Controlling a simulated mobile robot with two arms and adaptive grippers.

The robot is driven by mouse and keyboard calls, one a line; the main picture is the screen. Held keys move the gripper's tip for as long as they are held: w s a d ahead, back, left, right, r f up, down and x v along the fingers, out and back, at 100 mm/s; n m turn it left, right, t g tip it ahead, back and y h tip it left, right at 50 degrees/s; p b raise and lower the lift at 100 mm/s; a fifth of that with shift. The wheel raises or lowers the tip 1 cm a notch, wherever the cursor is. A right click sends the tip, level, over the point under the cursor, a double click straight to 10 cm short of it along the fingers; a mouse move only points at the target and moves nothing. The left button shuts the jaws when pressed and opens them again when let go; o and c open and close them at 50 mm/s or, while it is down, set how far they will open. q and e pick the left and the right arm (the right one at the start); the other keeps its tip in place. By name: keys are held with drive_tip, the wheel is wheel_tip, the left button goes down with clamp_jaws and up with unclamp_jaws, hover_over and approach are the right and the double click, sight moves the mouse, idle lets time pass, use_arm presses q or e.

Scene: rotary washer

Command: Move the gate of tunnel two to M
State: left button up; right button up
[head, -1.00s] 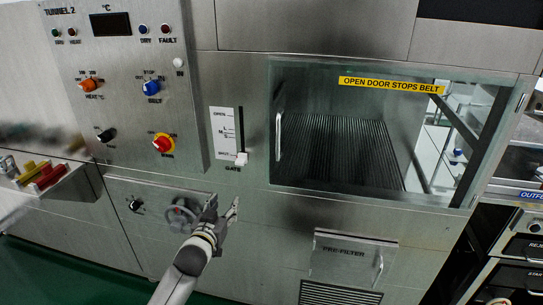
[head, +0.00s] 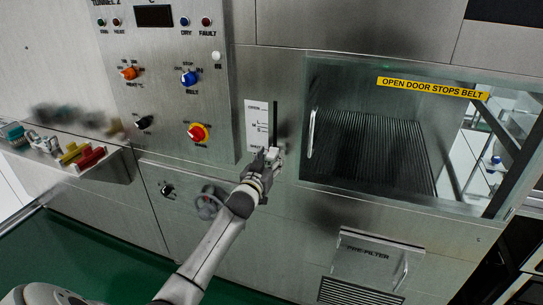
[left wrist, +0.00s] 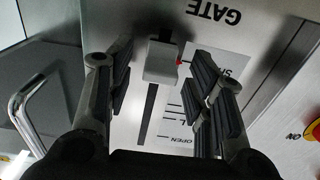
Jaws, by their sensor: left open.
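The gate slider has a white scale plate (head: 257,125) with a dark vertical slot beside it on the tunnel 2 front. Its pale block knob (left wrist: 162,60) is at the slot's lower end, by the end marked opposite OPEN, and a red mark shows at its edge. The scale also shows upside down in the left wrist view (left wrist: 175,125). My left gripper (head: 268,157) is open at the slider's lower end. In the left wrist view its fingers stand on either side of the knob, and I cannot tell whether they touch it. My right gripper is not in view.
The control panel (head: 165,85) with knobs and lamps is left of the slider. A glass door (head: 370,135) with a vertical handle (head: 311,133) is close on the right. A handwheel (head: 209,203) and the pre-filter panel (head: 368,255) are below. A shelf with coloured items is far left.

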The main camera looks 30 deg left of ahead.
use_arm(q)
drive_tip(key=shift+x, duration=0.8)
clamp_jaws()
